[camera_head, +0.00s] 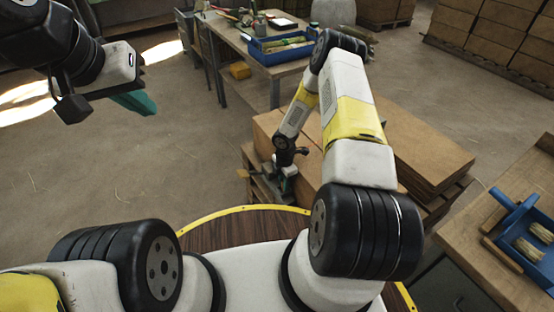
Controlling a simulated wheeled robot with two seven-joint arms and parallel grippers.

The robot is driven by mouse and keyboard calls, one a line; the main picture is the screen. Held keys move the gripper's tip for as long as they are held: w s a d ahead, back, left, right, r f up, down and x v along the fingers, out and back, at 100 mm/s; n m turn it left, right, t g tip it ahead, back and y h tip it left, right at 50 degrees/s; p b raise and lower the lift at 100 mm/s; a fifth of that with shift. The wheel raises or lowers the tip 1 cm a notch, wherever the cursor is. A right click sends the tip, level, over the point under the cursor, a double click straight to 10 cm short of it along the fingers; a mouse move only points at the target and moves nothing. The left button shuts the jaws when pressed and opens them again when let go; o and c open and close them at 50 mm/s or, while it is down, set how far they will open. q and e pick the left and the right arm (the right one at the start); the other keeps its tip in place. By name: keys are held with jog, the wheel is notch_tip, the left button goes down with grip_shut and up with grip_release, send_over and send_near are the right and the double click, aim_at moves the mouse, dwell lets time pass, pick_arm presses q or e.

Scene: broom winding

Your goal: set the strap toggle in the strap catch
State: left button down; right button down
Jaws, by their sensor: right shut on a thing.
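My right gripper (284,182) is low at the left side of a stack of brown boards (425,150), beside the pallet. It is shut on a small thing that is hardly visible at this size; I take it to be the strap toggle. The strap catch cannot be made out; the arm and the stack's side may hide it. My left gripper (135,103), with teal fingers, hangs high over the open floor at the upper left, far from the stack. Its fingers show from the side, so its opening cannot be told.
A wooden pallet (262,188) lies under the boards. A workbench (280,68) behind carries a blue crate (290,56). At the right, a table (470,232) holds a blue tray (517,217) with brushes. Stacked brown boxes (495,45) stand at the back right. Floor at left is clear.

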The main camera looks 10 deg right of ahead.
jog(key=shift+f, duration=0.2)
jog(key=c, duration=1.3)
grip_release()
jog(key=shift+o, duration=0.2)
jog(key=shift+r, duration=0.1)
jog(key=s+d+r+m+t, duration=0.1)
jog(key=s+r+m, duration=0.15)
jog(key=r, duration=1.15)
jog(key=s+d+r+m+t+h, duration=0.1)
jog(key=r+m, duration=0.3)
jog(key=r, duration=1)
jog(key=s+d+r+m+t, duration=0.1)
jog(key=r+m, duration=0.2)
jog(key=r, duration=1.1)
jog(key=s+a+r+m+t+y, duration=0.1)
jog(key=s+a+r+m, duration=0.1)
jog(key=s+r+m, duration=0.4)
jog(key=s+a+r+m+t+y, duration=0.2)
jog(key=s+r+m, duration=0.4)
jog(key=s, duration=0.8)
notch_tip(320, 180, up, 3)
jog(key=shift+a+r, duration=0.15)
jog(key=shift+a, duration=0.45)
